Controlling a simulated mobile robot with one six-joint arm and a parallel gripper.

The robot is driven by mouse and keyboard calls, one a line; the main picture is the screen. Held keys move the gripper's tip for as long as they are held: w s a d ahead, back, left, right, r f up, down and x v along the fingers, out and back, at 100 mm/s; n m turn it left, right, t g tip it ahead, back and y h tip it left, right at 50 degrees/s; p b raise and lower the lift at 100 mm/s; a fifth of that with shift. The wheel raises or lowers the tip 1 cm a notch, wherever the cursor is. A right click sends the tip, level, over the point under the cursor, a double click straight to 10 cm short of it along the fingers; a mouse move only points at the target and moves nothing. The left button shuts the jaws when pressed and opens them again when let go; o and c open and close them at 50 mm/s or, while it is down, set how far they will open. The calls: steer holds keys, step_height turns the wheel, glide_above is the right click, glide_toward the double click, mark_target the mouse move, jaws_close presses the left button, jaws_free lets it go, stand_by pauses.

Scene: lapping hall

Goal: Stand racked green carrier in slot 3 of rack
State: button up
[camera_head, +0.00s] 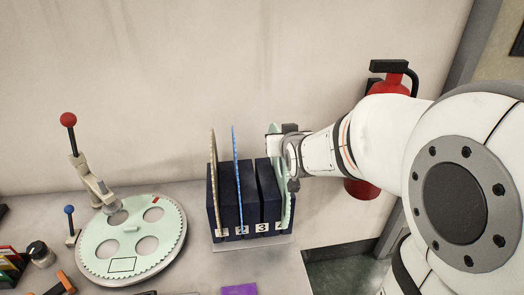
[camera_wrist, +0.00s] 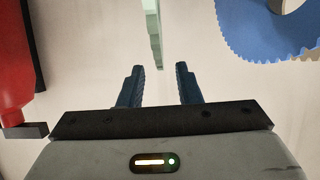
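The rack (camera_head: 240,190) is a dark block with upright slots numbered 1 to 4 along its front foot. The racked green carrier (camera_head: 285,195) is a thin pale green disc standing upright at the slot 4 end. In the wrist view its edge (camera_wrist: 153,30) shows ahead of my gripper (camera_wrist: 158,85), roughly in line with the gap between the fingers. My gripper is open, with nothing visible between its fingertips. In the head view the arm's end is at the carrier's upper part, and the fingertips are hard to make out. Slot 3 (camera_head: 261,190) appears empty.
A tan carrier (camera_head: 213,175) stands at slot 1 and a blue carrier (camera_head: 237,165) at slot 2. Another pale green disc with holes (camera_head: 130,238) lies flat at left beside a red-knobbed lever (camera_head: 68,120). A red extinguisher (camera_head: 362,189) hangs behind my arm.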

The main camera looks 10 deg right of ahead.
steer(key=shift+p+x, duration=0.85)
steer(key=shift+x, duration=1.8)
steer(key=shift+f, duration=0.15)
jaws_close()
